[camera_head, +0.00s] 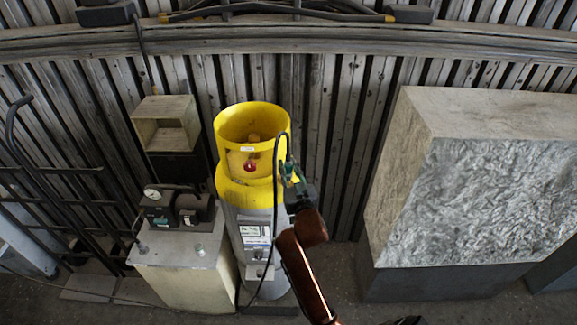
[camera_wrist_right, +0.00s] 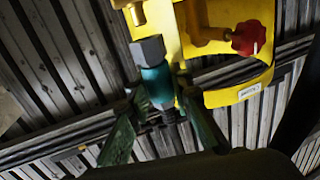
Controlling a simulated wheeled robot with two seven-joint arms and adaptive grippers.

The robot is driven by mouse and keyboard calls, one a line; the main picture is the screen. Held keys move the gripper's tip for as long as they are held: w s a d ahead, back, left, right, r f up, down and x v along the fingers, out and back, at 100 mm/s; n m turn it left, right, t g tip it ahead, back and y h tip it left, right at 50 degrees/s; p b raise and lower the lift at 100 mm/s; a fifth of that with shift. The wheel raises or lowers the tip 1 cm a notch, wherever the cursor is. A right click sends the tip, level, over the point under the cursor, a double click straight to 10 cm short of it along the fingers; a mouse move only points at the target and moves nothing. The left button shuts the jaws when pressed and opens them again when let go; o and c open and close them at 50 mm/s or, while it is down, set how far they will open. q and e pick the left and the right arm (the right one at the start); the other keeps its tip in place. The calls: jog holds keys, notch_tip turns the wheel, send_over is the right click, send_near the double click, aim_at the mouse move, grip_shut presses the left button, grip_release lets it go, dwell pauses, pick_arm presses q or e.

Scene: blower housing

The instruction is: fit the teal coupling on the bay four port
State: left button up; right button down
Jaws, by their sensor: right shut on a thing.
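The teal coupling (camera_wrist_right: 157,86) shows in the right wrist view, with a grey squared end (camera_wrist_right: 148,50) pointing up in the picture. My right gripper (camera_wrist_right: 160,108) is shut on it, its green fingers on either side. In the head view this gripper (camera_head: 292,178) is at the right side of the yellow cylinder collar (camera_head: 226,124). A brass fitting (camera_wrist_right: 137,14) is just beyond the coupling's grey end, seemingly apart from it. I cannot tell whether this fitting is the bay four port; no bay label is readable. My left gripper is not in view.
A red knob (camera_wrist_right: 252,37) is beside the brass fitting. A black hose (camera_head: 276,210) loops over the collar and hangs down the cylinder. A pump (camera_head: 178,207) on a pale block stands left; a large stone-like block (camera_head: 480,195) stands right.

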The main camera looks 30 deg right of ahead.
aim_at(289, 176)
jog(key=shift+f+b, duration=0.75)
jog(key=shift+f, duration=0.75)
jog(key=c, duration=1.7)
grip_release()
jog(key=shift+o, duration=0.2)
jog(key=v, duration=0.7)
jog(key=shift+s, duration=0.25)
